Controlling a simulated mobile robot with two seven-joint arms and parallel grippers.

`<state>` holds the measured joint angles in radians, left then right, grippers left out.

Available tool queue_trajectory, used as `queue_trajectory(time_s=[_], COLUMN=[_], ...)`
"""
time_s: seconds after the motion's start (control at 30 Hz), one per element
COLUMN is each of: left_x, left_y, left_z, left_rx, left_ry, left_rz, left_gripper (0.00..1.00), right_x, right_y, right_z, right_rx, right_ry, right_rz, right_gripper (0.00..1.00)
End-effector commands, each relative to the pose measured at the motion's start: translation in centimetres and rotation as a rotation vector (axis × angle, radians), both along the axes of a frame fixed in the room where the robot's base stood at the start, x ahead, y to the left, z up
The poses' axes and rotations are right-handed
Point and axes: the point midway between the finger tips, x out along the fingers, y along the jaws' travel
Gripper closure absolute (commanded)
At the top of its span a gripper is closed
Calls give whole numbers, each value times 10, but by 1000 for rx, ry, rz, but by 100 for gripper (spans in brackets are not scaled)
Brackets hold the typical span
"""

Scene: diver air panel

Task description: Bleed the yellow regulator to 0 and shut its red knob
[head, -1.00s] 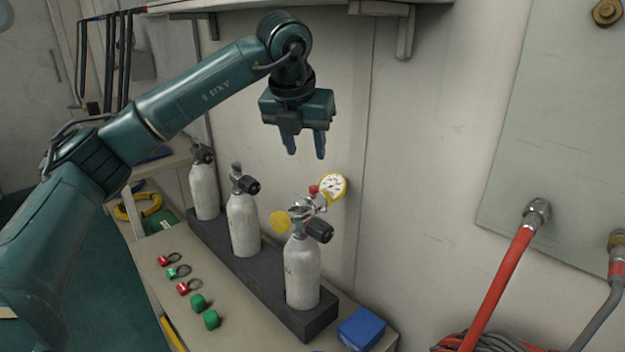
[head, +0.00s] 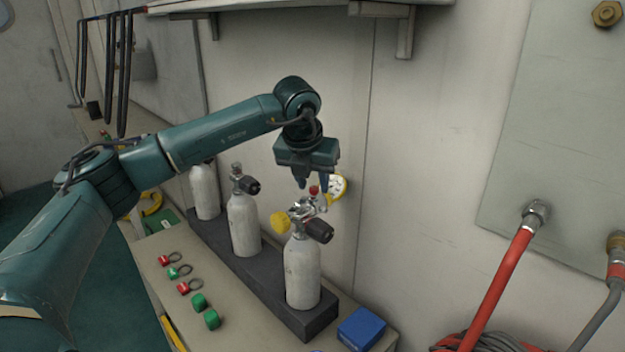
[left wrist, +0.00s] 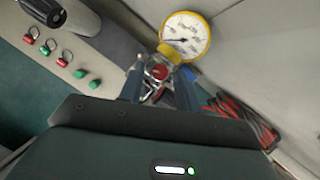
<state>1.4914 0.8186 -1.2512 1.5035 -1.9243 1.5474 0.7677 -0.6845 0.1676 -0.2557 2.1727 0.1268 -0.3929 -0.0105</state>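The yellow-rimmed gauge (head: 338,187) of the regulator sits on the front cylinder's valve, partly hidden behind my left gripper. In the left wrist view the gauge (left wrist: 186,38) faces me; its dark needle points left, but the numbers are too small to read. The red knob (head: 314,190) shows just below the fingers; it also shows in the left wrist view (left wrist: 159,72). My left gripper (head: 313,185) points down with fingers apart and nothing held. In the left wrist view the knob appears between the fingers; I cannot tell whether they touch it. My right gripper is out of view.
The front cylinder (head: 302,275) stands in a dark rack (head: 315,322) with two more cylinders. A yellow round part (head: 281,222) is on its valve. A blue box (head: 361,328) and red and green caps lie on the bench. A wall is close behind.

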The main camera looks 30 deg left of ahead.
Motion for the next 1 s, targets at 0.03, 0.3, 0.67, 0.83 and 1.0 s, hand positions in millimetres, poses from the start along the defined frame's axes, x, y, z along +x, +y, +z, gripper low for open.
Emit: queue_trajectory(time_s=[0.03, 0.3, 0.67, 0.83, 1.0], left_x=[0, 0, 0, 0, 0], left_y=[0, 0, 0, 1, 2], left_z=[0, 0, 0, 0, 1], left_rx=[0, 0, 0, -1, -1], left_ry=[0, 0, 0, 0, 1], left_rz=[0, 0, -17, -78, -192], left_gripper=[71, 93, 100, 100, 100], right_x=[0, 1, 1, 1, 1], right_y=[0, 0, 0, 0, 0], right_z=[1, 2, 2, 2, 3], right_rx=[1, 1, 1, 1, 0], right_ry=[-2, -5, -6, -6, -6], right_rz=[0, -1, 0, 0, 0], right_gripper=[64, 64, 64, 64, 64])
